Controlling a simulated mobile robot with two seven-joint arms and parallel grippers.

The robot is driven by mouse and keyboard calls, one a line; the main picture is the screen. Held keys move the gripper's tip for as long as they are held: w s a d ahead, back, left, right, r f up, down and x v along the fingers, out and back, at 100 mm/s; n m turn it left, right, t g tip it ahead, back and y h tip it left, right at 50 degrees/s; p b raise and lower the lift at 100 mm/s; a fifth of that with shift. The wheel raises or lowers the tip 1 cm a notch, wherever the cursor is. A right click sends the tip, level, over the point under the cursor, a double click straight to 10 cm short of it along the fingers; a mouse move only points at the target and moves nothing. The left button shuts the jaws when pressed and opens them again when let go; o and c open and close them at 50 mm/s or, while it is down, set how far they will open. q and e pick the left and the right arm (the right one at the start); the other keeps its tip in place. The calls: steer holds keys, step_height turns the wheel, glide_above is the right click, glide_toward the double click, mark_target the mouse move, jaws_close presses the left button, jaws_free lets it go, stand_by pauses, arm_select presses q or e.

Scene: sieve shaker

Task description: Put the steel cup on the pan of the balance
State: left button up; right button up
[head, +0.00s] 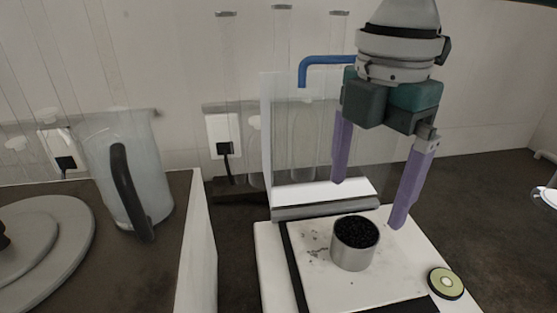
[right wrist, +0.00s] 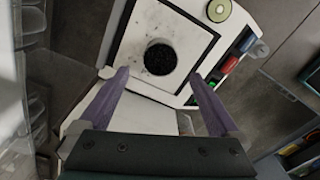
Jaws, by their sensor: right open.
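The steel cup (head: 354,256), full of black grains, stands upright on the white square pan (head: 315,278) of the balance. In the right wrist view the cup (right wrist: 160,59) sits near the middle of the pan (right wrist: 132,35), inside its black border. My right gripper (head: 368,204) is open and empty, with its purple fingers pointing down above and behind the cup. In the right wrist view its fingertips (right wrist: 158,74) are apart and clear of the cup. My left gripper is not in view.
A round disc with a pale green top (head: 445,284) lies at the balance's right corner. Coloured buttons (right wrist: 232,62) line one side. A clear jug (head: 130,170) with a dark handle stands on the left counter. A blue pipe (head: 325,61) and clear tubes stand behind.

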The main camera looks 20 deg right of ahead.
step_height(320, 180, up, 4)
steer(key=s+a+f+m+t+y, duration=0.1)
steer(key=s+a+f+m, duration=0.2)
steer(key=m, duration=0.1)
steer(key=s+a+f+m+t+y, duration=0.1)
steer(key=s+a+f+m, duration=0.2)
steer(key=s+a, duration=0.1)
steer(key=s+a+f+m+t+y, duration=0.1)
steer(key=s+a+f+m, duration=0.2)
steer(key=a+m, duration=0.1)
steer(key=shift+s+a+f+m+t, duration=0.1)
steer(key=shift+s+f+m+t, duration=0.1)
steer(key=shift+f+m+t, duration=0.1)
steer(key=s+d+m+h, duration=0.1)
steer(key=s+d+m, duration=0.1)
steer(key=s+d+f+m+h, duration=0.1)
steer(key=s+d+m, duration=0.1)
steer(key=d, duration=0.1)
steer(key=s+d+m, duration=0.1)
steer(key=d+m, duration=0.1)
steer(key=d, duration=0.1)
steer(key=shift+s+f+h, duration=0.3)
steer(key=shift+s+h, duration=0.1)
